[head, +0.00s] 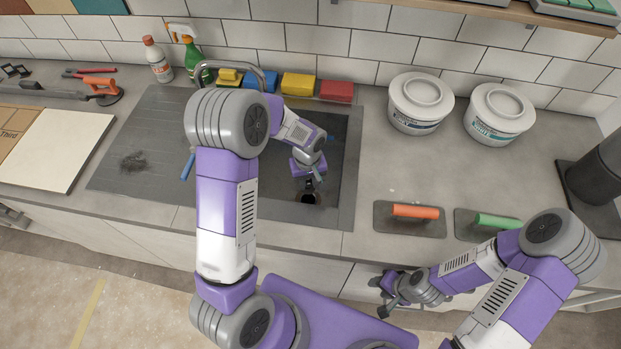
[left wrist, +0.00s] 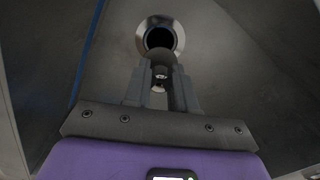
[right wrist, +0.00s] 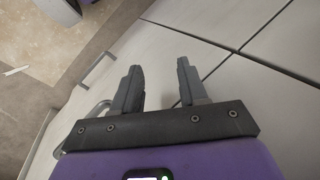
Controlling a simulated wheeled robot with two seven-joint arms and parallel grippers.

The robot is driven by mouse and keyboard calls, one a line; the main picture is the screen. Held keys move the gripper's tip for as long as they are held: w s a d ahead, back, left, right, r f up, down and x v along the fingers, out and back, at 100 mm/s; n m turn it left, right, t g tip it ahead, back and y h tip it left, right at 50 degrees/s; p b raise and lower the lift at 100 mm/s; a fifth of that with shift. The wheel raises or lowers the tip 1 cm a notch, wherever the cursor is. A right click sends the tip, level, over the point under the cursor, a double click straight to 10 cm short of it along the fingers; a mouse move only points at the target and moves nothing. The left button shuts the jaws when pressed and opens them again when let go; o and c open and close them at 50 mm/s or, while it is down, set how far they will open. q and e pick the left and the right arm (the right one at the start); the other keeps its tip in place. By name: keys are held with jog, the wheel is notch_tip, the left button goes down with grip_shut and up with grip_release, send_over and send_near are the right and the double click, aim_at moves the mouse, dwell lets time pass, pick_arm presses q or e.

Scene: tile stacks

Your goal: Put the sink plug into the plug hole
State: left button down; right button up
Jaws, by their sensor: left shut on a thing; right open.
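The plug hole (left wrist: 160,38) is a dark round opening with a shiny metal ring, in the sink floor ahead of my left fingertips in the left wrist view. My left gripper (left wrist: 160,92) is shut on the sink plug (left wrist: 160,60), a dark round piece with a small shiny part between the fingers. The plug overlaps the near edge of the hole in this view; I cannot tell its height above it. In the head view my left gripper (head: 308,182) is down in the sink (head: 340,190). My right gripper (right wrist: 158,82) is open and empty before the cabinet fronts.
A faucet (head: 262,73) stands behind the sink, partly hidden by my left arm. Several coloured sponges (head: 298,84) line the back edge. Two white tubs (head: 421,100) and two trowels (head: 415,212) occupy the counter at right. A blue strip (left wrist: 88,50) shows beside my left gripper.

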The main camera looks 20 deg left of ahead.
aim_at(308, 188)
pick_arm(q)
jog(key=shift+s+f, duration=0.1)
jog(key=shift+f, duration=0.2)
jog(key=shift+f+b, duration=1.9)
jog(key=shift+f, duration=0.6)
jog(key=shift+r, duration=0.1)
jog(key=shift+f+b, duration=0.3)
jog(key=shift+b, duration=0.1)
jog(key=shift+f+b, duration=0.7)
jog(key=shift+f, duration=0.2)
jog(key=c, duration=0.8)
grip_release()
jog(key=shift+c, duration=0.2)
jog(key=shift+r, duration=0.15)
